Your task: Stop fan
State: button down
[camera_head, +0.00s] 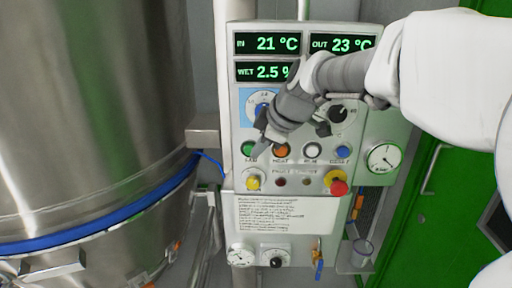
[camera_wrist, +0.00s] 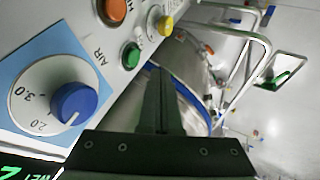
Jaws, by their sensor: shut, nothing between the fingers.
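The grey control panel (camera_head: 232,120) carries a row of round buttons: green (camera_head: 249,148), orange (camera_head: 281,150), white (camera_head: 312,150) and blue (camera_head: 343,152). Their labels are too small to read surely. My gripper (camera_head: 259,148) is shut and empty, its tips just in front of the panel beside the green button; I cannot tell whether they touch. In the wrist view the shut fingers (camera_wrist: 160,78) point past the panel's edge, and the green button (camera_wrist: 131,55) and orange button (camera_wrist: 113,9) show clear of them.
A blue dial knob (camera_wrist: 73,103) sits close to my gripper. Below the row are a yellow selector (camera_head: 253,180) and a red-on-yellow stop button (camera_head: 338,184). A large steel vessel (camera_head: 90,120) stands left, a green door (camera_head: 440,190) right.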

jog(key=v, duration=0.6)
jog(key=shift+r, duration=0.3)
jog(key=shift+s+d, duration=0.15)
jog(key=shift+s, duration=0.1)
jog(key=s+d+f+m+h, duration=0.1)
jog(key=s+d+f+m, duration=0.2)
jog(key=s+m, duration=0.2)
jog(key=s+d+f+m+h, duration=0.2)
jog(key=s+d+f+m, duration=0.2)
jog(key=s, duration=0.5)
jog(key=s+d+f+m+h, duration=0.1)
jog(key=s+d+f+m, duration=0.3)
jog(key=s+m, duration=0.3)
jog(key=shift+s, duration=0.2)
jog(key=shift+d, duration=0.15)
